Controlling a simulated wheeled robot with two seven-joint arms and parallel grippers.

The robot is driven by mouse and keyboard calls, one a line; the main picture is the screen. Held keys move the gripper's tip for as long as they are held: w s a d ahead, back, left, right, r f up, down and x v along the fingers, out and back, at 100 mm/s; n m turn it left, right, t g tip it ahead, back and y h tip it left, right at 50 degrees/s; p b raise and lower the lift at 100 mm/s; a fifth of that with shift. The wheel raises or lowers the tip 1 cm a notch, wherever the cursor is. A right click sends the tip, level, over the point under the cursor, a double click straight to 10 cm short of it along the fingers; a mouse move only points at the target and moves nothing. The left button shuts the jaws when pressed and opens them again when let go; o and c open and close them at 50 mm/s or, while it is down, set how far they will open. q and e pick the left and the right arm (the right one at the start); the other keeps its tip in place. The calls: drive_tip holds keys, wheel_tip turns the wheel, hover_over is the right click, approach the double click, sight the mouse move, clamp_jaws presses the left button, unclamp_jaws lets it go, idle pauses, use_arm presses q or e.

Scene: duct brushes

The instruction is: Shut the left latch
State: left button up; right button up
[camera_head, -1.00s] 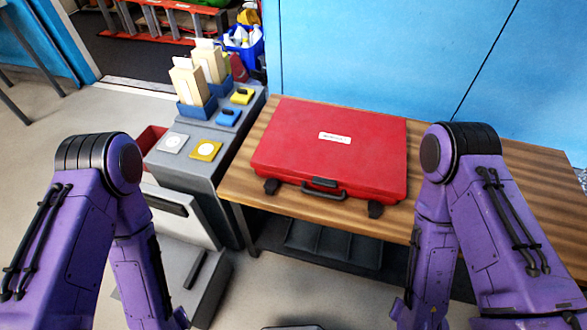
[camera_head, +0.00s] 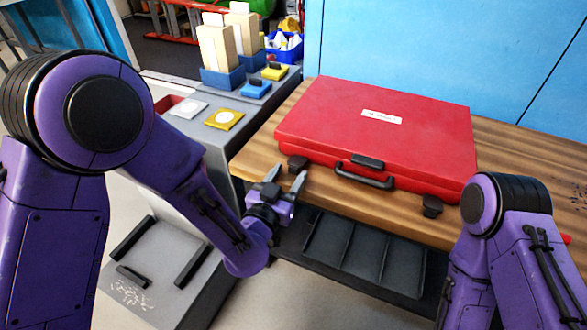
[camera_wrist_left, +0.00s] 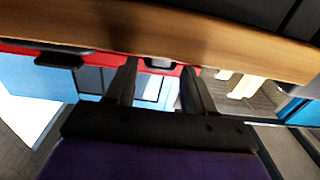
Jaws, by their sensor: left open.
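A closed red case (camera_head: 400,125) lies on the wooden bench with its front toward me. The dark left latch (camera_head: 298,163) juts out from the front wall near the left corner. My left gripper (camera_head: 287,176) is open and empty, just in front of and below this latch, fingers pointing at the case. In the left wrist view, upside down, the left latch (camera_wrist_left: 158,63) shows between the two fingertips (camera_wrist_left: 158,70), apart from them. The dark right latch (camera_head: 432,206) juts out near the right corner. My right gripper is not in view.
The carry handle (camera_head: 365,178) sticks out between the latches. The wooden bench edge (camera_head: 250,167) runs close to the left gripper. A grey cabinet (camera_head: 225,140) with pads and blue holders stands at left. A blue wall (camera_head: 410,50) is behind.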

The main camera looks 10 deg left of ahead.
sight(294, 167)
use_arm(q)
drive_tip(key=shift+x, duration=1.85)
drive_tip(key=c, duration=0.7)
drive_tip(key=shift+r+p, duration=0.2)
drive_tip(key=shift+p, duration=0.35)
drive_tip(key=shift+c, duration=0.2)
drive_tip(key=g+p, duration=0.2)
drive_tip(key=p, duration=0.3)
drive_tip(key=r+g+y+p, duration=0.1)
drive_tip(key=g+p, duration=0.1)
drive_tip(key=p, duration=0.4)
drive_tip(key=w+r+g+p, duration=0.1)
drive_tip(key=g+p, duration=0.1)
drive_tip(key=p, duration=0.4)
drive_tip(key=shift+d+r+y, duration=0.1)
drive_tip(key=shift+r+y, duration=0.1)
drive_tip(key=shift+y, duration=0.2)
drive_tip(key=shift+p, duration=0.55)
drive_tip(key=shift+w+f+g, duration=0.1)
drive_tip(key=shift+f+g, duration=0.1)
drive_tip(key=shift+g, duration=0.1)
